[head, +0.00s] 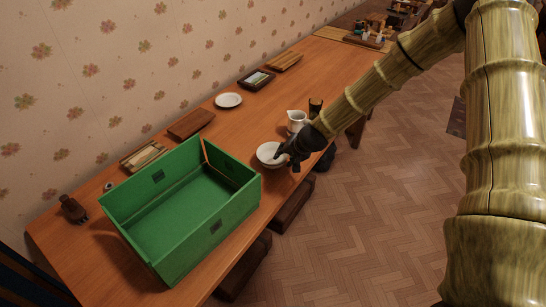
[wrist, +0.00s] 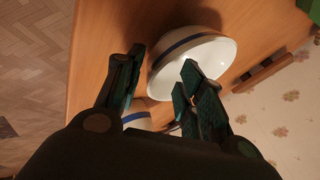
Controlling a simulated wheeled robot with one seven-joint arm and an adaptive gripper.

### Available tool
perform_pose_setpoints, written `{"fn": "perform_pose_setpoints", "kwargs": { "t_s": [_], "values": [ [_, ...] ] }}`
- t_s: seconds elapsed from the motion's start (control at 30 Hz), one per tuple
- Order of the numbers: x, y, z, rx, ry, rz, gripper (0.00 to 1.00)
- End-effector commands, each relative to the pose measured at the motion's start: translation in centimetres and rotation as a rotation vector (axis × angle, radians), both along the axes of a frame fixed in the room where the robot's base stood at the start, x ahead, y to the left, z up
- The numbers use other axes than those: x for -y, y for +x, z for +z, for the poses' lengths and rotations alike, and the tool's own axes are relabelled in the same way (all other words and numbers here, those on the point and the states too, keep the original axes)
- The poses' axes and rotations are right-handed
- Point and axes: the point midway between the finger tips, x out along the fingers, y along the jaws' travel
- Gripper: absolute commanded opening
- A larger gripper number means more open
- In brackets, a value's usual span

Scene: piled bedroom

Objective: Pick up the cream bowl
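The cream bowl (head: 268,157) stands on the wooden table near its front edge, right of the green box. In the wrist view the bowl (wrist: 205,58) shows a pale inside and a blue band on its outside. My gripper (head: 285,155) is at the bowl's right side in the head view. In the wrist view my gripper (wrist: 164,62) is open, with part of the bowl's near side showing between the fingers and the right finger overlapping the bowl in the picture. Whether a finger touches the bowl is unclear.
A white pitcher (head: 296,121) stands close behind the bowl, near my arm. The large green open box (head: 165,240) is to the left. A white plate (head: 228,100), a picture frame (head: 256,79) and a brown block (head: 191,124) lie along the wall side.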

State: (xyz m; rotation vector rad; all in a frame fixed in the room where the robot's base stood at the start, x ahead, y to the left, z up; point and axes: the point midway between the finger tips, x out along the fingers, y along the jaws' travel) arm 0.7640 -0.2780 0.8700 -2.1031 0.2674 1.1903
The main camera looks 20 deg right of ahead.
Motion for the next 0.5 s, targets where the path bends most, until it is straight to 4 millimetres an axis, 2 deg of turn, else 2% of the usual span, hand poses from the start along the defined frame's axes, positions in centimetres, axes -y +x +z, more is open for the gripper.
{"fn": "perform_pose_setpoints", "kwargs": {
  "t_s": [0.3,0.5],
  "values": [
    [-0.3,1.2,-1.7,-0.001,-0.001,0.000,0.38],
    [-0.4,1.4,-1.9,0.000,-0.001,0.001,0.38]
  ]
}}
